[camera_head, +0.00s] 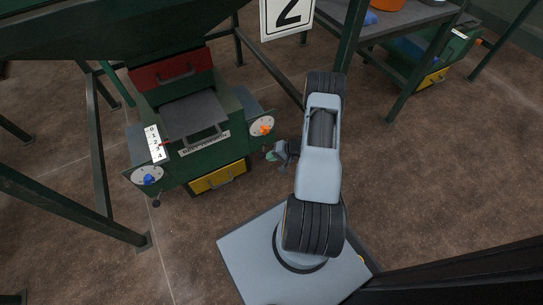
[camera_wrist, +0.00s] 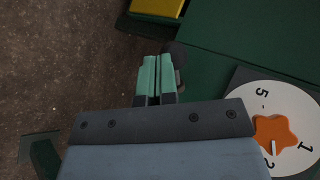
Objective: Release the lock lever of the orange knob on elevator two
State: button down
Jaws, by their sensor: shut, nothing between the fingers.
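The orange star-shaped knob (camera_head: 262,126) sits on a white dial on the right side of the green machine under the sign "2". In the wrist view the orange knob (camera_wrist: 274,133) is at the lower right, on its numbered dial. My gripper (camera_head: 271,156) is just below and right of that dial in the head view. In the wrist view its teal fingers (camera_wrist: 158,76) are shut with nothing between them. A dark rounded piece (camera_wrist: 177,50), perhaps the lock lever's end, shows right behind the fingertips; whether they touch it I cannot tell. The rest of the lever is hidden.
The machine has a blue knob (camera_head: 148,179) at its left, a numbered white scale (camera_head: 154,143), a red drawer (camera_head: 172,70) and a yellow drawer (camera_head: 217,177). Green frame posts stand around it. Brown floor is clear to the right of my arm.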

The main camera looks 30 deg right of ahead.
jog(key=s+f+p+v, duration=0.1)
jog(key=s+p+v, duration=0.1)
jog(key=v, duration=1.1)
jog(key=shift+a+p, duration=0.25)
jog(key=shift+p, duration=0.5)
jog(key=shift+s, duration=0.1)
